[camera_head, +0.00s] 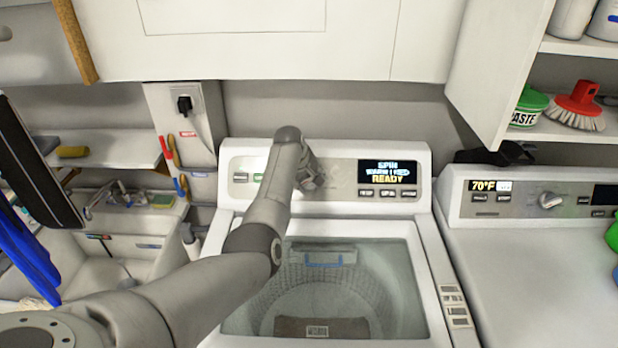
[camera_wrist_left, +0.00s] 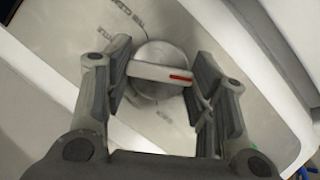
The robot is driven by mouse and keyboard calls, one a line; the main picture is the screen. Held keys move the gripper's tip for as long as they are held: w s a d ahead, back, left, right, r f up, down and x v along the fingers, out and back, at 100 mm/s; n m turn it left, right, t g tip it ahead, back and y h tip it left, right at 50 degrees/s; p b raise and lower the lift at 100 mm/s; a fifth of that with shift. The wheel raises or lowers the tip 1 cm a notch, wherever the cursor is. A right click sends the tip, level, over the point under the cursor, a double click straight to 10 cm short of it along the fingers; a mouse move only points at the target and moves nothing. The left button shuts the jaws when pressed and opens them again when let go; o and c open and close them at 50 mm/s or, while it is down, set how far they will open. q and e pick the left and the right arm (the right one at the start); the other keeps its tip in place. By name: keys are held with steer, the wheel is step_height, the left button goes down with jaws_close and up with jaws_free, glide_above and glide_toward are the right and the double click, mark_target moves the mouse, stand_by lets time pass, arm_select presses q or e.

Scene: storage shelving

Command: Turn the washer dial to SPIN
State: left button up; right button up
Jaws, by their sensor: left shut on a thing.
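The washer (camera_head: 325,234) stands in the middle of the head view, its console along the back. Its round grey dial (camera_wrist_left: 155,54) shows in the left wrist view, with a pale raised bar and a red mark towards the right end. My left gripper (camera_head: 309,178) is at the console, its two fingers either side of the dial and shut on it. In the head view my arm and gripper mostly hide the dial. The washer display (camera_head: 387,172) reads SPIN on top and READY at the bottom. My right gripper is in neither view.
A dryer (camera_head: 540,260) with its own knob stands close on the right. A white cabinet (camera_head: 270,40) hangs above the washer. Shelves with a red brush (camera_head: 578,105) and a green-lidded tub are at upper right. A sink (camera_head: 115,262) is at left.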

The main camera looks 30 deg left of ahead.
arm_select(q)
steer(key=shift+f, duration=0.1)
steer(key=o, duration=1)
steer(key=shift+r, duration=0.25)
steer(key=v, duration=1.1)
steer(key=shift+s+r, duration=0.25)
steer(key=shift+s, duration=0.05)
steer(key=shift+f, duration=0.1)
